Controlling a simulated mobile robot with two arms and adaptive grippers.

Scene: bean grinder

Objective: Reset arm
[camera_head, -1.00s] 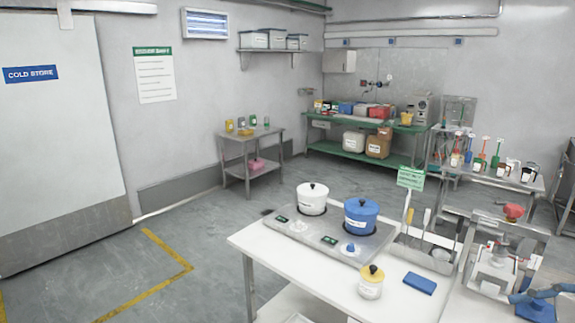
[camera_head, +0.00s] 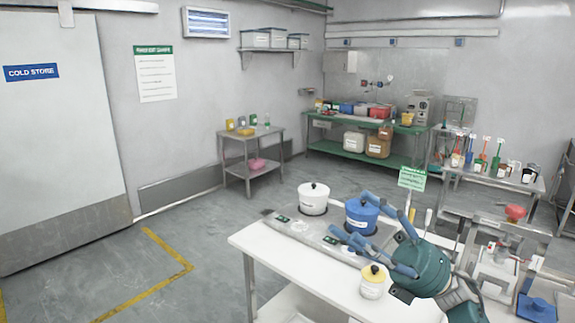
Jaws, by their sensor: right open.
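My right gripper (camera_head: 349,213) reaches in from the lower right over the white table (camera_head: 285,262). The teal gripper body hides part of the hob and the table's right side. A grinder-like device with a red top (camera_head: 515,212) stands to the right, clear of the gripper. My left gripper is not in view.
A white pot (camera_head: 313,199) stands on the hob left of the blue pot. A green sign (camera_head: 412,178) rises behind. The table's left front is bare.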

